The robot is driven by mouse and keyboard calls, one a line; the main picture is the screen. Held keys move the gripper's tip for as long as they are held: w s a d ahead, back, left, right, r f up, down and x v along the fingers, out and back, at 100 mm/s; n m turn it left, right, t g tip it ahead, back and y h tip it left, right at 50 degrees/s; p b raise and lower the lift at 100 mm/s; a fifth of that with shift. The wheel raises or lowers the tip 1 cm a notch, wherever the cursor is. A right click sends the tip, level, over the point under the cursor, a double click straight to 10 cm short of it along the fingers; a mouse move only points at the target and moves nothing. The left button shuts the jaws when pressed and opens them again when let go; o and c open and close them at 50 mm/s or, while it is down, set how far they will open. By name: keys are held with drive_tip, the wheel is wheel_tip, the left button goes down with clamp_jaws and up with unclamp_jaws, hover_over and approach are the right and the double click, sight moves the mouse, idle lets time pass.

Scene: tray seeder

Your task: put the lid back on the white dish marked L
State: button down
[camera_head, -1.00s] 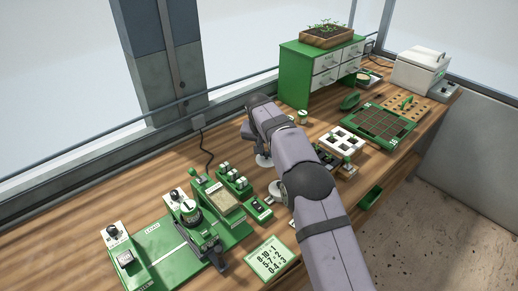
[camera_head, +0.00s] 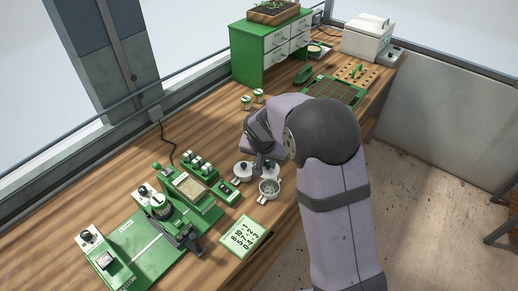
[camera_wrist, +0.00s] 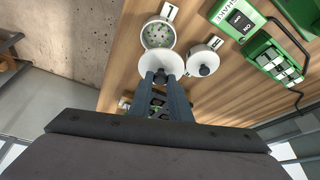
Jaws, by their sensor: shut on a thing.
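My gripper (camera_wrist: 161,76) is shut on the knob of a round white lid (camera_wrist: 150,62). It holds the lid beside an open white dish (camera_wrist: 158,35), overlapping the dish's near rim in the wrist view. The open dish has grey-green speckled contents and a tag (camera_wrist: 170,12) with one dark mark, which I cannot read surely as L. In the head view the open dish (camera_head: 269,189) stands in front of the held lid (camera_head: 271,170). A second white dish (camera_wrist: 203,62) stands to the right in the wrist view, covered by a lid with a dark knob.
A green number card (camera_head: 243,237), a green switch box (camera_head: 228,189) and a green seeder station (camera_head: 150,240) stand on the left side of the bench. Two small jars (camera_head: 252,99) stand behind my arm. The bench's front edge is close to the open dish.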

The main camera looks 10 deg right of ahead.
sight(270, 174)
drive_tip(key=shift+s+d+f, duration=0.1)
drive_tip(key=shift+s+d, duration=0.2)
drive_tip(key=shift+s, duration=0.5)
drive_tip(key=shift+f, duration=0.25)
drive_tip(key=shift+f+b, duration=1.5)
drive_tip(key=shift+f, duration=0.65)
drive_tip(key=shift+f+b, duration=0.8)
drive_tip(key=shift+b, duration=0.15)
drive_tip(key=shift+f+b, duration=0.2)
drive_tip(key=shift+b, duration=1)
idle(0.3)
idle(0.5)
drive_tip(key=c, duration=1.1)
unclamp_jaws()
drive_tip(key=shift+r, duration=0.15)
